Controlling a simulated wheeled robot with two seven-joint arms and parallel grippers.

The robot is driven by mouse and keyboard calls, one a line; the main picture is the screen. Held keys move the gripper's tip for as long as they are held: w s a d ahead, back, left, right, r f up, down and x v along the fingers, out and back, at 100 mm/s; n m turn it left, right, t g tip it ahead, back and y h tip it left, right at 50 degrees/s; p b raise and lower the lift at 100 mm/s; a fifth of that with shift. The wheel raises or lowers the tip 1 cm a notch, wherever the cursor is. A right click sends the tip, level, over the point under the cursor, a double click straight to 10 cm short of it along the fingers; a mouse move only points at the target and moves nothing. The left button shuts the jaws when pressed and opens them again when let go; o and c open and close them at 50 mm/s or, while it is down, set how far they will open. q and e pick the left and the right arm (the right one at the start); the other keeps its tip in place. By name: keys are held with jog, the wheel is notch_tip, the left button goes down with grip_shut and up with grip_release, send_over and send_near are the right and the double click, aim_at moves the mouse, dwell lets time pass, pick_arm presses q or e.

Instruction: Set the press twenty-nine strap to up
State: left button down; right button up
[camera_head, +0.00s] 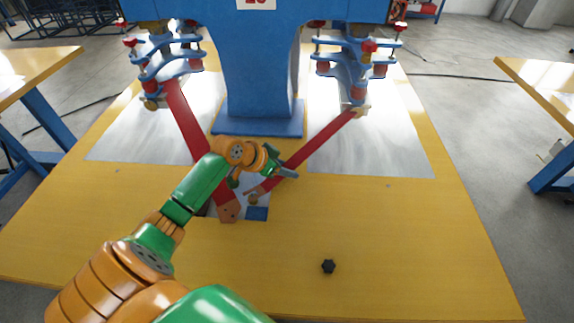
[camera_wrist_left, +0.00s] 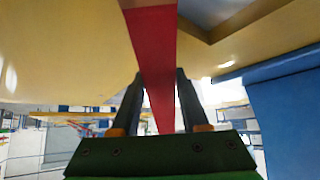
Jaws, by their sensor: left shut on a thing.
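A blue press (camera_head: 262,70) stands at the back of the yellow table. Two red straps hang from its side plates toward the table's middle: a left strap (camera_head: 188,122) and a right strap (camera_head: 318,142). Their lower ends lie near a cut-out in the table. My left gripper (camera_head: 287,170) is at the right strap's lower part, in front of the press base. In the left wrist view a red strap (camera_wrist_left: 155,50) runs between the two dark fingers of my gripper (camera_wrist_left: 158,85), which is shut on it. My arm hides part of the left strap. My right gripper is out of view.
The yellow table (camera_head: 420,250) has bare metal sheets (camera_head: 375,140) on both sides of the press. A small black knob (camera_head: 328,266) sits at the front right. The table front is otherwise clear. Other yellow tables stand at left and right.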

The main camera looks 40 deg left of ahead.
pick_arm(q)
jog(key=r+g+p, duration=0.1)
jog(key=r+p, duration=0.1)
jog(key=p, duration=0.1)
jog(key=r+g+p, duration=0.1)
jog(key=r+p, duration=0.2)
jog(key=p, duration=0.1)
jog(key=s+r+g+y+p, duration=0.1)
jog(key=r+p, duration=0.2)
jog(key=shift+s+a+r+p, duration=0.1)
jog(key=shift+a+r+p, duration=0.1)
jog(key=shift+p, duration=0.2)
jog(key=shift+r+g+p, duration=0.15)
jog(key=shift+g+p, duration=0.15)
jog(key=shift+p, duration=0.1)
jog(key=shift+s, duration=0.1)
jog(key=shift+c, duration=2)
grip_release()
jog(key=shift+f, duration=0.2)
jog(key=v, duration=0.7)
